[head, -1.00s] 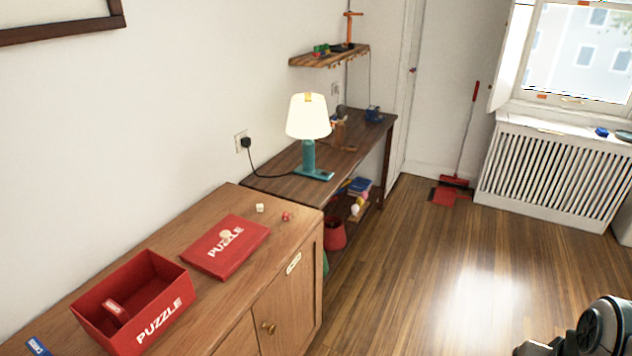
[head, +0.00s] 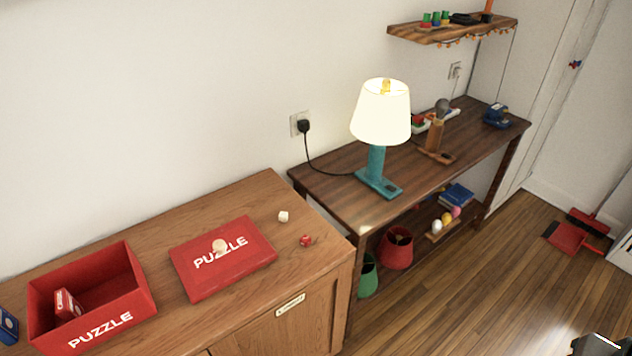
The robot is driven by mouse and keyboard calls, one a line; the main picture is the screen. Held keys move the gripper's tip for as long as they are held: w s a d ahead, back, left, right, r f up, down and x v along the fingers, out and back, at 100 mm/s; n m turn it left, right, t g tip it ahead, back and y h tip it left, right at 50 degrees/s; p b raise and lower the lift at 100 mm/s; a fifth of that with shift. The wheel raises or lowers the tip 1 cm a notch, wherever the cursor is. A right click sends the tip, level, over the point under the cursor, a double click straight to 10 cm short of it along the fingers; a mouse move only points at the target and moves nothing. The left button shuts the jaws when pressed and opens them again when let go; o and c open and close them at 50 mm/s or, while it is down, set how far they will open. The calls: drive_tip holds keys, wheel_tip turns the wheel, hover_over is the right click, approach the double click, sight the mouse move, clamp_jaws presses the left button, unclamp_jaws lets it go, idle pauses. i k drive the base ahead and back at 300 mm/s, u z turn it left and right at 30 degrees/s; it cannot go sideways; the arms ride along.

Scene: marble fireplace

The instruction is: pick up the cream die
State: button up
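The cream die (head: 283,216) is a small pale cube on top of the wooden cabinet (head: 150,228), near its back right part. It stands clear of the things around it. A red die (head: 305,240) lies a little in front and to the right of it. My gripper is not in view. Only a dark piece, probably of my arm, shows at the bottom right corner, far from the die.
A red puzzle lid (head: 240,272) with a small cream knob-like thing (head: 219,246) on it lies left of the die. An open red puzzle box (head: 100,325) stands further left. A teal lamp (head: 378,165) stands on the dark table (head: 330,200) behind right.

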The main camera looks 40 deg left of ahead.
sight(282, 216)
drive_tip(key=u, duration=0.7)
drive_tip(key=i, duration=0.85)
drive_tip(key=u, duration=1.45)
drive_tip(key=i, duration=0.5)
drive_tip(key=u, duration=0.4)
